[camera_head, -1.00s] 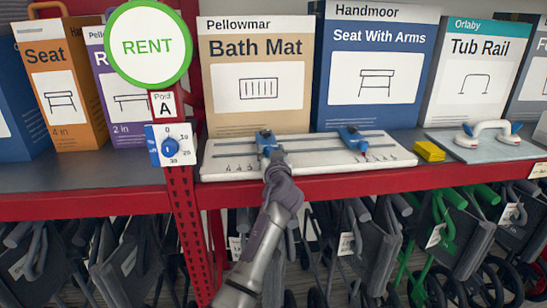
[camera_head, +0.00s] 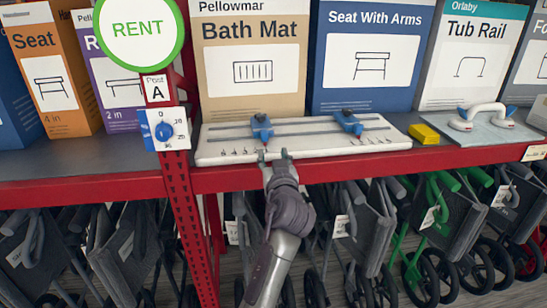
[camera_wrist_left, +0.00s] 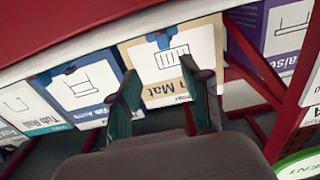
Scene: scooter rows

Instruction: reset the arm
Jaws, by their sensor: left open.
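My left gripper (camera_head: 275,156) is open and empty. It is at the front edge of a white board (camera_head: 215,157) on the shelf, below and apart from the left blue slider (camera_head: 262,127). The right blue slider (camera_head: 348,123) sits further right on the same grey rails. In the left wrist view, my left gripper (camera_wrist_left: 160,78) shows two parted fingers with nothing between them; the boxes appear upside down behind them. My right gripper is in no view.
A red shelf edge (camera_head: 340,169) runs below the board. A yellow block (camera_head: 424,134) and a white tub rail (camera_head: 482,116) lie to the right. A red post (camera_head: 186,220) with a dial (camera_head: 164,130) stands left.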

